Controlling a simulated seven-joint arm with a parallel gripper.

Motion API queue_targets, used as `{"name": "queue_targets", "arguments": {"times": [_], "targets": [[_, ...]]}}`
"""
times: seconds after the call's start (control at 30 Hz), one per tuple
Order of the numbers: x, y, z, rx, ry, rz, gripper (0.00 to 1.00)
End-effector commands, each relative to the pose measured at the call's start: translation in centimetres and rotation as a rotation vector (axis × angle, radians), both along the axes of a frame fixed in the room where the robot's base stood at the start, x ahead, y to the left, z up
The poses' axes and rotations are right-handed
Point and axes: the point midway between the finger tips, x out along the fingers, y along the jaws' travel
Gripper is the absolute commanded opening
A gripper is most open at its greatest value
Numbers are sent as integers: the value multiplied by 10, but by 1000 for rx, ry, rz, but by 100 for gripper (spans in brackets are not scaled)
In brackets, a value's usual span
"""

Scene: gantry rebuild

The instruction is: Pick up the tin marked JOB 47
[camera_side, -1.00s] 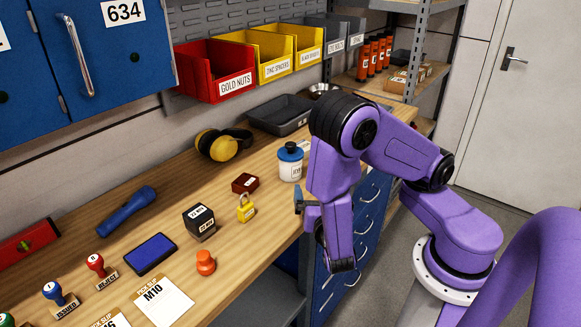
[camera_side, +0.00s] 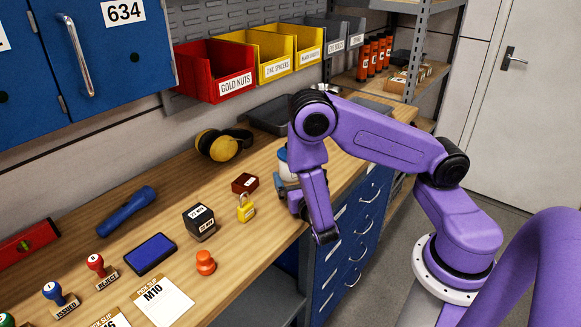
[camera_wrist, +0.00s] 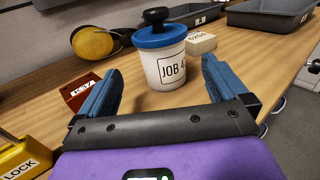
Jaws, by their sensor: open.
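The tin (camera_wrist: 165,68) is white with a blue lid and a black knob; its label reads "JOB 4", with the rest cut off by the curve. It stands upright on the wooden bench in the wrist view. In the side view the tin (camera_side: 284,163) is mostly hidden behind my arm. My gripper (camera_wrist: 160,82) is open and empty, with blue fingers spread to the left and right of the tin's outline. The tin looks a little beyond the fingertips, with no contact visible. My gripper (camera_side: 288,192) is low over the bench's front edge in the side view.
A dark red box (camera_wrist: 80,94) lies close by the left finger. A yellow padlock (camera_wrist: 20,158) is at lower left. A cream box (camera_wrist: 201,43) stands behind the tin to the right. Ear defenders (camera_side: 222,145) and a grey tray (camera_side: 268,116) are farther back.

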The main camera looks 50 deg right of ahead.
Motion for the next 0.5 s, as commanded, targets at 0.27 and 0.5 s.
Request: {"name": "queue_targets", "arguments": {"times": [0.27,0.5], "targets": [[19,-15,0,-1,0,-2,100],[36,-32,1,1,-2,-6,100]]}}
